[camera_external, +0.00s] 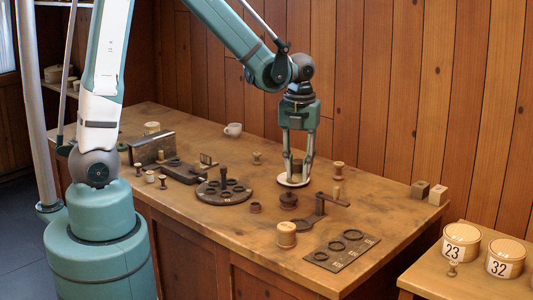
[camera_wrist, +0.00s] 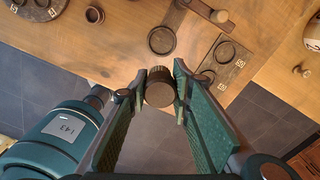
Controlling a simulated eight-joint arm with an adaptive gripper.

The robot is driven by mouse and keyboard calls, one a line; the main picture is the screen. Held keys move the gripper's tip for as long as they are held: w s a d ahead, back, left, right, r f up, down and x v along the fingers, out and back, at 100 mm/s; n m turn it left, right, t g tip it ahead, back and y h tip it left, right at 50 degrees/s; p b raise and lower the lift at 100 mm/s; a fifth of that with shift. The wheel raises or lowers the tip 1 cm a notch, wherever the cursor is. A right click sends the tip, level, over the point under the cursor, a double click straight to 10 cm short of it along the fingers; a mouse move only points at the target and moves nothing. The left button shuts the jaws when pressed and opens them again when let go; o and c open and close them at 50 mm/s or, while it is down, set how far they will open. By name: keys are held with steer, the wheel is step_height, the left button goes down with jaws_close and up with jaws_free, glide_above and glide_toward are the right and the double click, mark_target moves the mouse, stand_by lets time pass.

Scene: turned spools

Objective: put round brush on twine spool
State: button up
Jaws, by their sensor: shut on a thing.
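My gripper (camera_external: 297,179) is shut on a brown round piece, which I take to be the round brush; it shows between the fingers (camera_wrist: 160,88) in the wrist view. Its far end is hidden there. The twine spool, as I take it, is the tan, rimmed cylinder (camera_external: 286,234) standing near the table's front edge; it also seems to show in the wrist view (camera_wrist: 162,40), beyond the held piece. The held piece is raised and apart from it.
A pale disc (camera_external: 292,181) shows at the fingertips; I cannot tell whether it lies on the table behind. A dark round holder (camera_external: 228,194), a bracket (camera_external: 319,207) and a ring board (camera_external: 341,251) stand around the spool. Numbered tins (camera_external: 461,242) stand at the right.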

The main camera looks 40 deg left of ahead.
steer(key=m, duration=0.2)
glide_above(287, 226)
steer(key=shift+f, duration=0.15)
steer(key=shift+f, duration=0.1)
steer(key=shift+f, duration=2.8)
steer(key=shift+f, duration=0.15)
steer(key=shift+f, duration=1.95)
steer(key=shift+f+b, duration=0.2)
steer(key=shift+b, duration=0.25)
steer(key=o, duration=0.8)
steer(key=shift+r, duration=0.25)
